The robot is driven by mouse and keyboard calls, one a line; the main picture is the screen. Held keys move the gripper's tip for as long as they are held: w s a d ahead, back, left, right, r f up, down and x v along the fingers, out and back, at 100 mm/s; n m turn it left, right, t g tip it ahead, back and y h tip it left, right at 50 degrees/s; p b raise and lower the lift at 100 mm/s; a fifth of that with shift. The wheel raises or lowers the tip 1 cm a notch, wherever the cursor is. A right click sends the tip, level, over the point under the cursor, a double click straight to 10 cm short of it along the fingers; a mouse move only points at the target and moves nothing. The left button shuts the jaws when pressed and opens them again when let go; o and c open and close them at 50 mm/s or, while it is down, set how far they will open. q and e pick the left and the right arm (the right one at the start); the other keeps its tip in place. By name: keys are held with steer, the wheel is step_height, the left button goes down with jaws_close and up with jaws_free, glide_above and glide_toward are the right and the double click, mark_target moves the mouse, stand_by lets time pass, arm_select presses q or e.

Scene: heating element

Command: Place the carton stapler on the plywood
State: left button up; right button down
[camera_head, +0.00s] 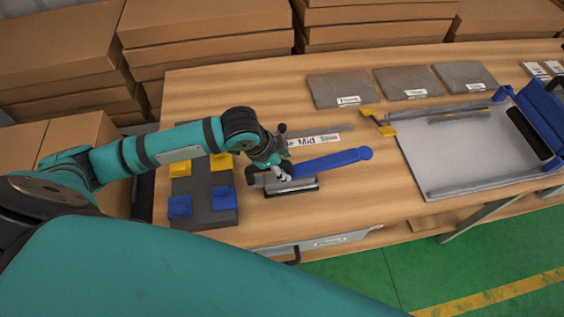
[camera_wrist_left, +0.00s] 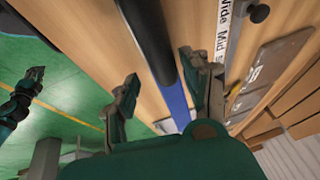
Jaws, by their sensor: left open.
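The carton stapler is most likely the tool with a long blue handle (camera_head: 332,162) and a grey metal base (camera_head: 300,187). It lies on the wooden tabletop (camera_head: 365,205), the only plywood-like surface I can make out. My left gripper (camera_head: 280,176) is over the handle's left end and hides part of it. In the left wrist view my open left gripper (camera_wrist_left: 160,68) has a finger on each side of the black and blue handle (camera_wrist_left: 174,100). Contact cannot be told. Part of my right gripper (camera_wrist_left: 30,85) seems to show at the left there.
A dark board (camera_head: 208,203) with yellow and blue blocks lies left of the tool. A labelled strip (camera_head: 315,140) lies behind it. Grey plates (camera_head: 341,90) lie at the back, and a blue-handled metal machine (camera_head: 470,155) stands right. Cartons (camera_head: 205,25) are stacked behind the table.

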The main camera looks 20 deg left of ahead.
arm_select(q)
steer(key=v, duration=1.2)
steer(key=shift+b, duration=0.35)
